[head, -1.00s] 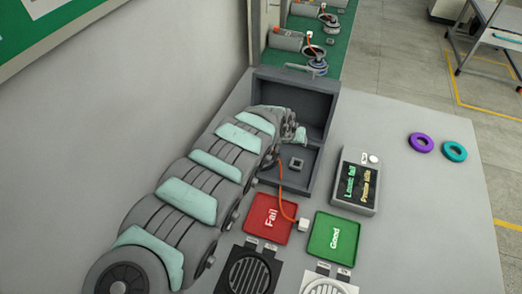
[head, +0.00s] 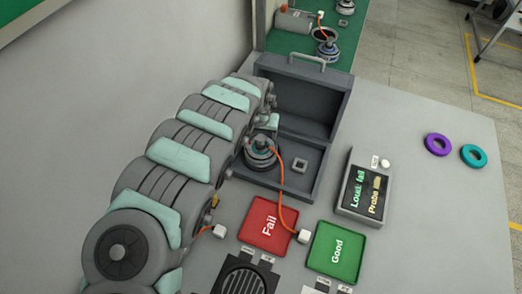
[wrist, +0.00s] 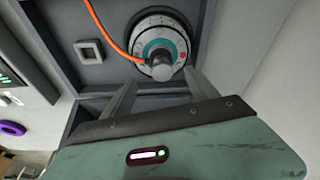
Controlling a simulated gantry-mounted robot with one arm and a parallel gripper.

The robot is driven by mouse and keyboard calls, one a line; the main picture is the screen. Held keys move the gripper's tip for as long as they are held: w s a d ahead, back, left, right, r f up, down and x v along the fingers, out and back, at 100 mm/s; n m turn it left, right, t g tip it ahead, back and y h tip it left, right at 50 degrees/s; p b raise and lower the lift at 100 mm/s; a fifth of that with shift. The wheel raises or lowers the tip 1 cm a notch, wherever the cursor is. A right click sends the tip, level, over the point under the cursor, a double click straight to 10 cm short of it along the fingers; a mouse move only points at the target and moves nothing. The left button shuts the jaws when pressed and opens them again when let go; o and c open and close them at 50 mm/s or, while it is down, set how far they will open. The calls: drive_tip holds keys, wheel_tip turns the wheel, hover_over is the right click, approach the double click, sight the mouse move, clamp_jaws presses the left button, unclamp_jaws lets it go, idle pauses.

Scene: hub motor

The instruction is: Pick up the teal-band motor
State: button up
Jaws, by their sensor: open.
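The teal-band motor (wrist: 160,37) is a round grey motor with a teal ring and a central shaft, in the grey open box (wrist: 220,20). An orange cable runs from it. In the head view the motor (head: 260,153) sits at the left of the box (head: 325,175), partly beside my arm, and its cable ends in a white connector (head: 304,236) by the trays. My gripper (wrist: 161,80) is open, its two fingers apart and pointing toward the motor. No motor is between the fingers. In the head view my arm hides the fingers.
A small square grey part (head: 300,165) lies in the box. A red Fail tray (head: 258,208), a green Good tray (head: 350,268) and a display unit (head: 372,213) stand in front. Purple (head: 437,145) and teal (head: 473,155) rings lie on the right. Another white connector (head: 220,231) lies lower left.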

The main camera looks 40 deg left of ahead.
sight(261, 138)
drive_tip(key=shift+s+b+x, duration=0.15)
drive_tip(key=shift+b+x, duration=0.1)
drive_tip(key=shift+x, duration=1.15)
drive_tip(key=shift+s+b+x, duration=0.1)
drive_tip(key=shift+b+x, duration=0.1)
drive_tip(key=shift+x, duration=1.2)
drive_tip(key=shift+c, duration=0.2)
clamp_jaws()
